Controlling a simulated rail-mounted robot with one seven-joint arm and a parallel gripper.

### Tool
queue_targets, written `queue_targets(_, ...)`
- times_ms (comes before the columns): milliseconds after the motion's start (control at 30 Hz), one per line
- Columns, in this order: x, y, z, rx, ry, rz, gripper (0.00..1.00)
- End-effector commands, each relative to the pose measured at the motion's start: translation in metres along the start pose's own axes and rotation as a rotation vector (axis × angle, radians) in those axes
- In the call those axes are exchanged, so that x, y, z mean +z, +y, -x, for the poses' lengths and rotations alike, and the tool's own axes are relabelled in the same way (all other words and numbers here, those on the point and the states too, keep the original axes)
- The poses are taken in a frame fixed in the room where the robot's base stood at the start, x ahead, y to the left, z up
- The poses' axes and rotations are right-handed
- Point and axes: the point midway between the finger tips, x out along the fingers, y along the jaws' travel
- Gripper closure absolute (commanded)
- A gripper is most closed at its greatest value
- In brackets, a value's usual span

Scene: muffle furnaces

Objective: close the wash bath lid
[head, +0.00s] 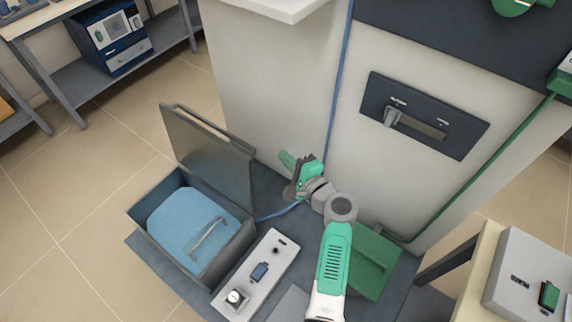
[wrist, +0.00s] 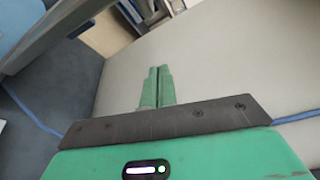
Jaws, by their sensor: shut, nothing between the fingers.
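The wash bath (head: 222,262) is a grey open-topped box on the dark bench at the left of the head view, with blue inside and a grey bar handle (head: 208,238). Its grey lid (head: 205,148) stands raised, nearly upright, along the bath's back edge. My gripper (head: 286,157) is to the right of the lid, apart from it, in front of the pale wall. In the wrist view its green fingers (wrist: 157,88) are together and empty. A grey edge (wrist: 62,32) at upper left there is probably part of the lid.
A pale panel (head: 258,272) with small fittings lies right of the bath. A green block (head: 372,262) is beside my arm. A blue cable (head: 338,95) runs down the wall close behind my gripper. A dark wall plate (head: 455,142) with a lever is at right.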

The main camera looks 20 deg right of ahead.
Motion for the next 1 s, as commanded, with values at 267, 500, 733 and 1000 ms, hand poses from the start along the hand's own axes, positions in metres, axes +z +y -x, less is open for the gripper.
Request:
queue_targets(267,-0.002,0.004,-0.054,-0.001,-0.001,0.000,1.00)
queue_targets(500,0.025,-0.001,-0.052,0.002,0.000,0.003,1.00)
queue_targets(733,0.037,-0.001,-0.048,0.000,0.001,0.003,1.00)
queue_targets(1000,0.038,0.000,-0.047,0.000,0.001,0.002,1.00)
